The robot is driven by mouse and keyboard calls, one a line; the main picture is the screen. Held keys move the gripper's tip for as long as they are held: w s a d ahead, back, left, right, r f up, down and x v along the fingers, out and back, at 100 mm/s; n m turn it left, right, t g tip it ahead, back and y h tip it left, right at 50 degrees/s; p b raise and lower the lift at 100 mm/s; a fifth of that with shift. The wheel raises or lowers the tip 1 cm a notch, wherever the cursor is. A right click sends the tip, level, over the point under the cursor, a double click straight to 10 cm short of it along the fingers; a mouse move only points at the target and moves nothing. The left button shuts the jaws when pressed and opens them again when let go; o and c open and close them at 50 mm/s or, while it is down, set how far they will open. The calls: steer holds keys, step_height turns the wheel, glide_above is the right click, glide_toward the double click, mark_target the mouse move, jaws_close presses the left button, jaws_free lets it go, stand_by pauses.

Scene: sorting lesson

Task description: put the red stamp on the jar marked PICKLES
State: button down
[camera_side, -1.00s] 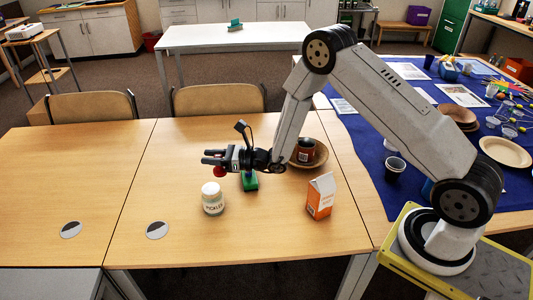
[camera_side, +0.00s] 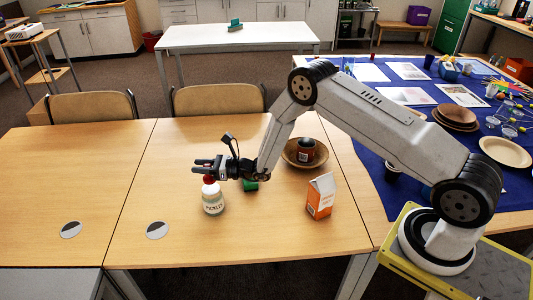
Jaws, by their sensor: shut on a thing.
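The jar marked PICKLES (camera_side: 213,204), pale with a white lid, stands upright on the front table. My gripper (camera_side: 201,167) is shut on the red stamp (camera_side: 209,180) and holds it right at the top of the jar. The stamp covers part of the lid in this view. I cannot tell whether the stamp touches the lid or is just above it.
An orange and white carton (camera_side: 319,199) stands to the right. A dark jar (camera_side: 305,149) sits in a brown bowl (camera_side: 290,160) farther back. The table left of the jar is clear.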

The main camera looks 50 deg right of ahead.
steer(key=shift+w+f, duration=0.1)
steer(key=shift+f, duration=1.6)
steer(key=shift+f, duration=0.1)
steer(key=shift+c, duration=2)
jaws_free()
steer(key=shift+d, duration=0.1)
steer(key=v, duration=1.2)
